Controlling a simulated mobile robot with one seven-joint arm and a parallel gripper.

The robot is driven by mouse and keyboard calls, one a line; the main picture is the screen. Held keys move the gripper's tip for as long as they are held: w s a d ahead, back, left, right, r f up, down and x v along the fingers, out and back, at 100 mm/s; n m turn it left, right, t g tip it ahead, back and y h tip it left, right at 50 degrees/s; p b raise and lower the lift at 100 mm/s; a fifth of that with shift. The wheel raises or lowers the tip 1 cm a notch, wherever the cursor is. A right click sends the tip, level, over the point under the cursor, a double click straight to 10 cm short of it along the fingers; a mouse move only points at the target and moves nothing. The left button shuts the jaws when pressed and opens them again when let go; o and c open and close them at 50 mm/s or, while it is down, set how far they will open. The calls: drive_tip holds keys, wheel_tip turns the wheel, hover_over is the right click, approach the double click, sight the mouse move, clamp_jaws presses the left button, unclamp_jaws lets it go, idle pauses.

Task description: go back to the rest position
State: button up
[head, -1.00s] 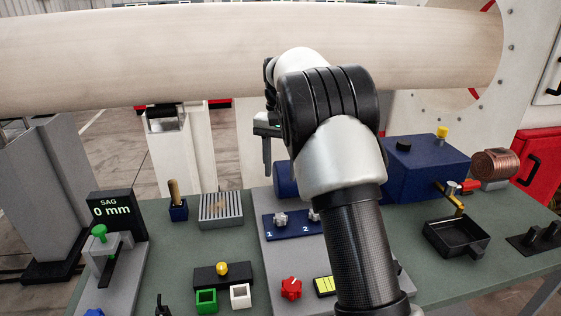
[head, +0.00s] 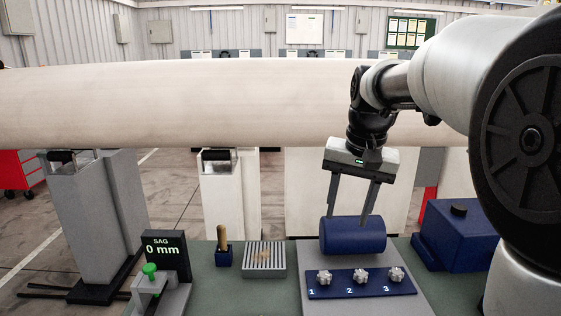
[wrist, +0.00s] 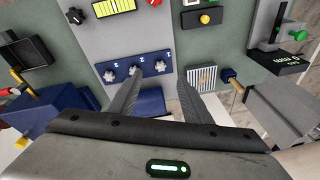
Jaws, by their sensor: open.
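My gripper (head: 350,208) is open and empty, with its two fingers apart and pointing down. In the head view its fingertips overlap the blue cylinder (head: 353,236) on the grey plate; I cannot tell how far above or behind it they are. In the wrist view the gripper (wrist: 150,88) has nothing between its fingers, and the blue numbered strip (wrist: 137,70) with three knobs lies beyond the fingertips. In the head view the strip (head: 361,284) sits in front of the cylinder. My arm comes in from the right and hides part of the bench there.
A long pale roll (head: 200,100) spans the back behind my gripper. A blue box (head: 460,240) stands right of the cylinder. A grille (head: 264,260), a small blue holder (head: 223,256) and the SAG display (head: 166,256) reading 0 mm stand to the left.

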drive_tip(key=s+f+n+t+p, duration=0.1)
drive_tip(key=s+n+t+p, duration=0.1)
drive_tip(key=s, duration=1.9)
drive_tip(key=shift+s+a+f+n+t+h, duration=0.2)
drive_tip(key=shift+a+f+n+t+h, duration=0.15)
drive_tip(key=shift+n+t, duration=0.35)
drive_tip(key=shift+d, duration=0.1)
